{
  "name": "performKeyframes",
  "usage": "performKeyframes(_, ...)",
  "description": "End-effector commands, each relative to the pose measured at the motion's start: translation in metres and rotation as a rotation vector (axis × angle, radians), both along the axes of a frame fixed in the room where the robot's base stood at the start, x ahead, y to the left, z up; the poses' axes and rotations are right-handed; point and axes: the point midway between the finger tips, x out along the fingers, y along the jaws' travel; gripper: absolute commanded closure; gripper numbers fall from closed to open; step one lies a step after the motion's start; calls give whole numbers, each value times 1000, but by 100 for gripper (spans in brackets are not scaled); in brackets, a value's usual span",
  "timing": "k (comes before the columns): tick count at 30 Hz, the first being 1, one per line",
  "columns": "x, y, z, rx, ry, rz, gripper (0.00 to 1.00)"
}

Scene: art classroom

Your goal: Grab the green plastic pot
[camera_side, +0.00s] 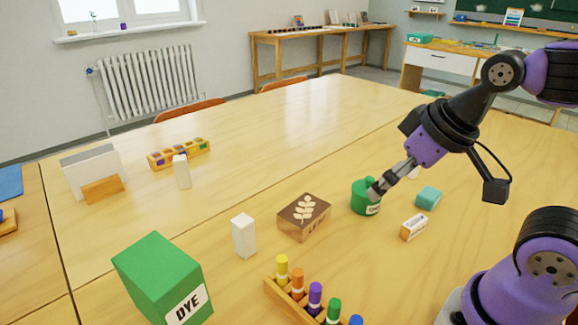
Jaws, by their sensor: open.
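The green pot (361,199) stands upright on the wooden table, right of the middle, with a white label on its front. My gripper (377,189) reaches down from the upper right, with its fingertips at the pot's upper right side. The fingers are open. They overlap part of the pot in this view, and I cannot tell whether they touch it. The pot's right side is partly hidden by the fingers.
A wooden box with a leaf mark (304,217) stands left of the pot. A small labelled block (414,227) and a teal block (428,197) lie to its right. A green DYE box (160,275), a white block (244,236) and a marker rack (284,299) stand nearer the front.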

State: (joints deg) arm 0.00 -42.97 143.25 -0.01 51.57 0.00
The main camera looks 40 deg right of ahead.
Motion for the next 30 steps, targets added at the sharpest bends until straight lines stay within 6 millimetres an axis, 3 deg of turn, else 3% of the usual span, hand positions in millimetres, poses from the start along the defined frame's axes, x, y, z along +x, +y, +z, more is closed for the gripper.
performKeyframes(8,1,-1,0,0,1,-1,0)
performKeyframes(11,10,-8,-2,-7,14,-19,0)
performKeyframes(14,30,-27,-9,-13,40,-54,0)
performKeyframes(18,62,-69,-28,-13,75,-114,0)
performKeyframes(24,85,-120,-59,4,98,-171,0)
performKeyframes(30,94,-134,-83,12,103,-182,0)
